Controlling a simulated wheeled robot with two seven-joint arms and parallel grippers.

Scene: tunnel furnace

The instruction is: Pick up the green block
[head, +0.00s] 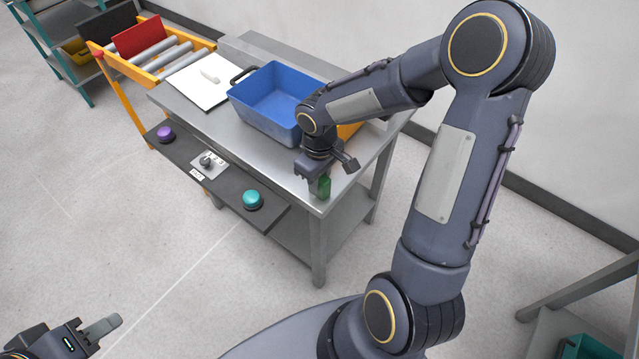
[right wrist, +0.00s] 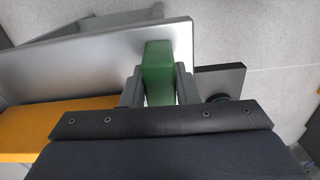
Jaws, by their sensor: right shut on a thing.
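The green block (head: 324,187) is at the front right corner of the metal table (head: 330,205) in the head view. My right gripper (head: 320,190) is over that corner and shut on the block. In the right wrist view the block (right wrist: 158,72) sits between the two fingers of my right gripper (right wrist: 158,88). I cannot tell whether the block touches the table top. My left gripper (head: 100,328) is at the bottom left of the head view, away from the table. Its opening cannot be made out.
A blue bin (head: 262,118) stands on the table, left of my right gripper. A white board (head: 197,82) lies further left. A front panel carries a purple button (head: 165,134) and a teal button (head: 252,199). An orange roller conveyor (head: 150,62) is at the back left.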

